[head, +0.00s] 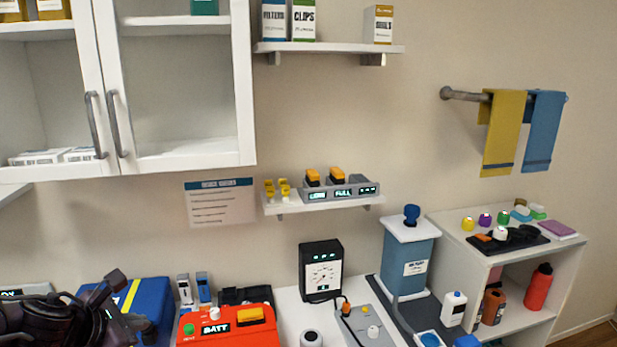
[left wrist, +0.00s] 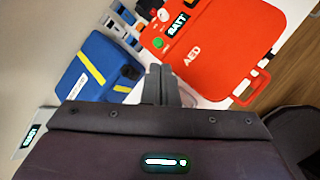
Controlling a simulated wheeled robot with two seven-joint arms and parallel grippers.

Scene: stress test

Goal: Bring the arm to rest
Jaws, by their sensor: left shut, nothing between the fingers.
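My left gripper (head: 143,325) is dark and sits low at the left of the head view, in front of the blue bag. In the left wrist view its two grey fingers (left wrist: 161,84) are together with nothing between them. They point toward the gap between the blue bag (left wrist: 90,68) and the red AED case (left wrist: 215,50), and I see no contact with either. My right gripper is in neither view.
The blue bag (head: 155,300) and AED case (head: 230,328) lie close to my left arm. A black gauge (head: 321,270) and a blue canister (head: 408,265) stand farther right. An open cabinet (head: 180,85) hangs above. A white shelf unit (head: 540,262) is at right.

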